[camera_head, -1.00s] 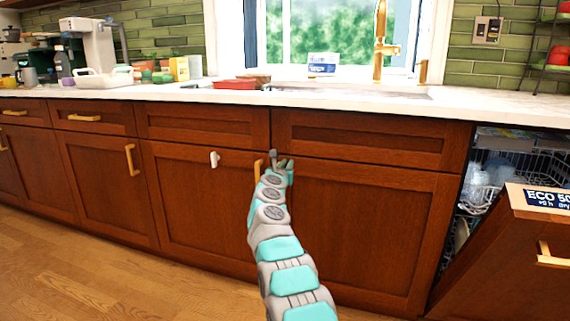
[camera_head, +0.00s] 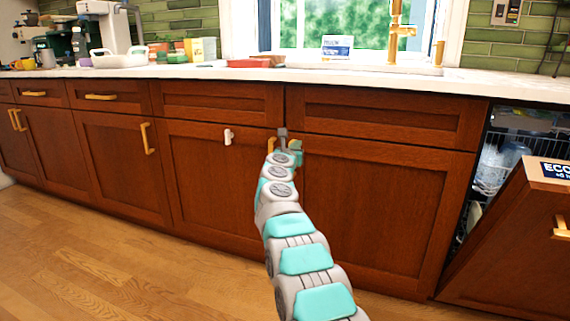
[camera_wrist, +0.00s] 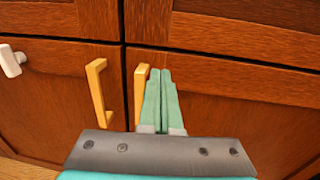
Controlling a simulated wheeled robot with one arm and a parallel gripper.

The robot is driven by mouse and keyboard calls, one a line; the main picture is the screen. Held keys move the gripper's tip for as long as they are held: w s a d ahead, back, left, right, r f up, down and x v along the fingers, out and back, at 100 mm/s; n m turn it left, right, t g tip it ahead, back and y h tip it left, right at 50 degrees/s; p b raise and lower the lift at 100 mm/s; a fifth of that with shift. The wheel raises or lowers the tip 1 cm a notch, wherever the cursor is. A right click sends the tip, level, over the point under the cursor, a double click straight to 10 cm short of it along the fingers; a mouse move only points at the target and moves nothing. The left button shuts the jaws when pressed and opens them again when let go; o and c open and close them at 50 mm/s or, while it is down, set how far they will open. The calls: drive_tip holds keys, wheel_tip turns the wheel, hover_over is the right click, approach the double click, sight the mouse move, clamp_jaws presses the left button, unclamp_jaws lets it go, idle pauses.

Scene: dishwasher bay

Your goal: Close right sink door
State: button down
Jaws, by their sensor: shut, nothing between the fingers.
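The right sink door (camera_head: 375,215) is a brown wooden panel below a false drawer front, right of centre in the head view. It looks flush, or nearly so, with the cabinet; a small gap cannot be ruled out. Its gold handle (camera_wrist: 140,88) shows in the wrist view, partly hidden by my fingers. The left sink door (camera_head: 215,190) is beside it and looks closed, with its own gold handle (camera_wrist: 97,90). My gripper (camera_head: 289,143) is at the upper left corner of the right door. Its green fingers (camera_wrist: 160,75) are together and empty, just right of the handle; contact is unclear.
A white hook (camera_head: 228,136) is on the left door. The dishwasher door (camera_head: 515,240) hangs partly open at the right, with racks behind it. The counter (camera_head: 200,72) runs above the cabinets. Wooden floor (camera_head: 90,260) is free at the lower left.

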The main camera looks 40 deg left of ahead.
drive_tip(key=a+b+v, duration=0.1)
drive_tip(key=b+v, duration=0.4)
drive_tip(key=v, duration=0.4)
drive_tip(key=shift+s, duration=0.25)
drive_tip(key=shift+f, duration=0.1)
